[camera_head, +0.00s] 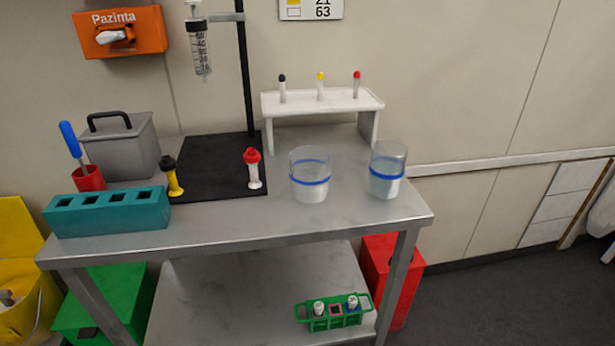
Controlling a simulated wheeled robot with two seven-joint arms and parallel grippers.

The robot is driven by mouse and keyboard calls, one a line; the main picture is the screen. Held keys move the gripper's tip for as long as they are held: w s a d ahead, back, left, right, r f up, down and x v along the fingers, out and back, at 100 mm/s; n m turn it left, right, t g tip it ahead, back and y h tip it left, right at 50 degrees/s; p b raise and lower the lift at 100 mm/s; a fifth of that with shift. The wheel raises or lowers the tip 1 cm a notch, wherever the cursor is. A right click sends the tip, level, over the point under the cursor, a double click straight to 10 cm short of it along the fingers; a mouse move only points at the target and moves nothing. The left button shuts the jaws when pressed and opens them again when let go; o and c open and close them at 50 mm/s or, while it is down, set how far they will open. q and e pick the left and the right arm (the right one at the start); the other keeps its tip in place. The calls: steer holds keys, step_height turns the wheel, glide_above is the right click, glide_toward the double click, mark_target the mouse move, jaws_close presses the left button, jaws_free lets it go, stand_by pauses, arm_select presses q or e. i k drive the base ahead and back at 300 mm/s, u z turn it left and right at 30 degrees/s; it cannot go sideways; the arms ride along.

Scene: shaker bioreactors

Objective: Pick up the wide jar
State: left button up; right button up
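Two clear glass jars with blue bands and pale contents stand upright on the right part of the metal table. The left jar (310,184) looks slightly wider, so it seems to be the wide jar. The other jar (387,181) stands to its right, near the table's right end, and looks a little narrower. The two are apart, with bare metal between them. Neither of my grippers is in view.
A white rack (318,101) with capped tubes stands behind the jars. A red-capped tube (253,170) stands left of them on a black stand base (212,178). A teal block (108,213) is at front left. The tabletop before the jars is clear.

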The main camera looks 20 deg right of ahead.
mark_target(310, 175)
steer(key=k, duration=0.5)
steer(key=u, duration=1)
steer(key=i, duration=0.7)
steer(key=z, duration=1)
